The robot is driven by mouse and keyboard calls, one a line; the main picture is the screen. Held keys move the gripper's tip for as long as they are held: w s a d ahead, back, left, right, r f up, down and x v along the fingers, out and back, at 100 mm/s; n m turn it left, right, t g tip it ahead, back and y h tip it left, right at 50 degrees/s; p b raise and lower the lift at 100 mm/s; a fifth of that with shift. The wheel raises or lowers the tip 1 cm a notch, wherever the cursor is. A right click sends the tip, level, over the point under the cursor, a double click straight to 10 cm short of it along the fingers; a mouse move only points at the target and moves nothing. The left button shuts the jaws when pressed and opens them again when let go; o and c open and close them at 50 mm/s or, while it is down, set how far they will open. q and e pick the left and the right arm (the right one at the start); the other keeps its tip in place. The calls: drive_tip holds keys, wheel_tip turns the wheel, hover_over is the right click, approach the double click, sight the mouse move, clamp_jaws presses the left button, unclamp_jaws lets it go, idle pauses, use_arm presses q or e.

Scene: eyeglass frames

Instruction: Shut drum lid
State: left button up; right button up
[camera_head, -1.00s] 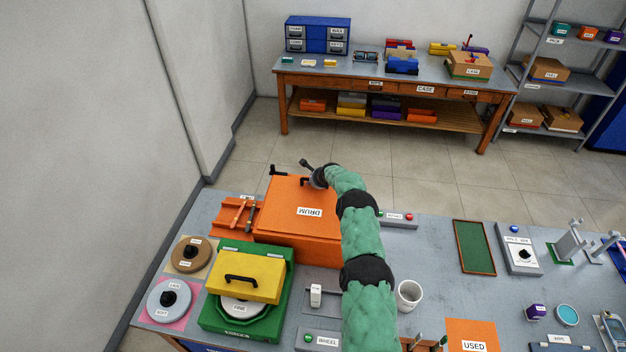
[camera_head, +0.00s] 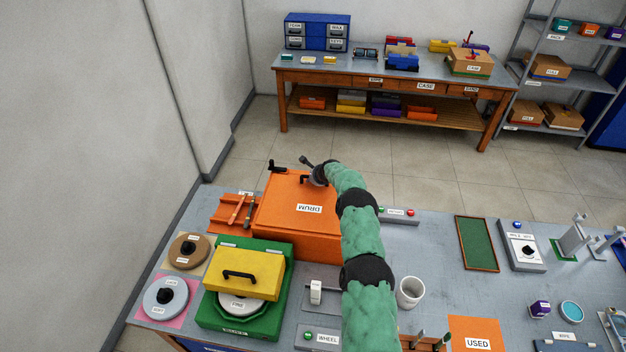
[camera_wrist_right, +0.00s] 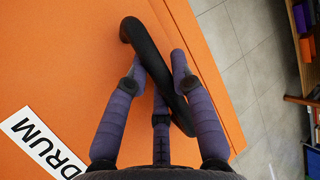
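The orange drum (camera_head: 285,225) stands on the near bench, left of centre, with its flat lid labelled DRUM (camera_head: 308,209) facing up; it looks level, but any gap at its rim cannot be seen. My right gripper (camera_head: 312,176) is over the lid's far right part, at the end of the green-sleeved arm. In the right wrist view, its fingers (camera_wrist_right: 157,62) bend in on both sides of the black bar handle (camera_wrist_right: 150,48) and appear closed on it. The third finger is partly hidden by the bar. My left gripper is out of view.
A green box with a yellow lid (camera_head: 243,272) stands in front of the drum. An orange rack (camera_head: 226,214) is close on its left, and a white cup (camera_head: 410,292) stands right of my arm. The back bench (camera_head: 415,72) is across the floor.

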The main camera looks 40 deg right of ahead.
drive_tip(key=shift+o, duration=0.2)
drive_tip(key=shift+s+a+f, duration=0.15)
drive_tip(key=shift+a, duration=0.1)
drive_tip(key=shift+d+r, duration=0.1)
drive_tip(key=shift+r, duration=0.15)
drive_tip(key=shift+s+r, duration=0.35)
drive_tip(key=shift+r, duration=0.1)
drive_tip(key=v, duration=1)
drive_tip(key=shift+s, duration=0.25)
